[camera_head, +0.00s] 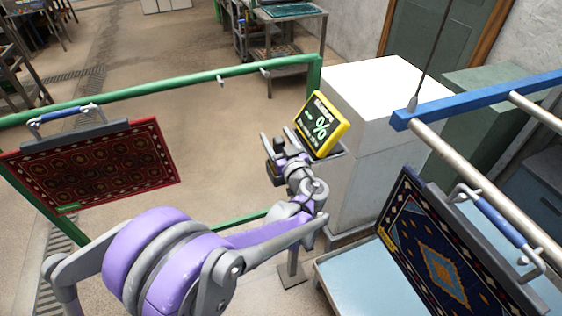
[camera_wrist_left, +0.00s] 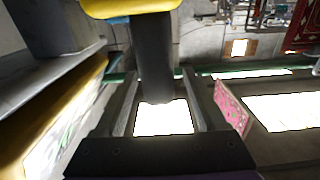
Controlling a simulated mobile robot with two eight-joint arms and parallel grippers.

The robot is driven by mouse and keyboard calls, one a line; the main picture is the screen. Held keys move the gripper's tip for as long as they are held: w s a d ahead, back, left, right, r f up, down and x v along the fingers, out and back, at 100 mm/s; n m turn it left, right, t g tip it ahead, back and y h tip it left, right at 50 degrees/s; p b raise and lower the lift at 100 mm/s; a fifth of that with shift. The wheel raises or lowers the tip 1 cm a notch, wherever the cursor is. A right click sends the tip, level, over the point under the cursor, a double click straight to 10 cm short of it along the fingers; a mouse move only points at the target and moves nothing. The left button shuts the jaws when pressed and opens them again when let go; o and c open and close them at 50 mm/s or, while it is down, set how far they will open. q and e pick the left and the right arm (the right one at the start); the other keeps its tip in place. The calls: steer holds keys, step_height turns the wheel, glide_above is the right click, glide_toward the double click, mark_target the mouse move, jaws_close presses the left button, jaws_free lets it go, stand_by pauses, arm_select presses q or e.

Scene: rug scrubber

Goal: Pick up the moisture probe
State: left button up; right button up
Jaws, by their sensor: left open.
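The moisture probe appears to be the yellow device with a dark screen and a percent sign (camera_head: 321,125). It is tilted, beside a small grey plate (camera_head: 333,157) in front of the white cabinet. My left gripper (camera_head: 283,147) is just left of it and open. In the left wrist view, a yellow body (camera_wrist_left: 135,7) is at the top edge, and a dark grey stem (camera_wrist_left: 154,60) runs down from it between the open fingers of my left gripper (camera_wrist_left: 160,105). I cannot tell whether the fingers touch the stem. My right gripper is not in view.
A red rug (camera_head: 95,168) hangs from a green rail (camera_head: 170,93) at left. A dark blue rug (camera_head: 440,250) hangs at right, near a blue beam (camera_head: 480,97). A white cabinet (camera_head: 378,100) stands behind the probe. Open floor (camera_head: 190,50) lies beyond the rail.

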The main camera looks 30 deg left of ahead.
arm_select(q)
steer(key=shift+x, duration=0.9)
steer(key=shift+d, duration=0.1)
jaws_close()
stand_by(0.6)
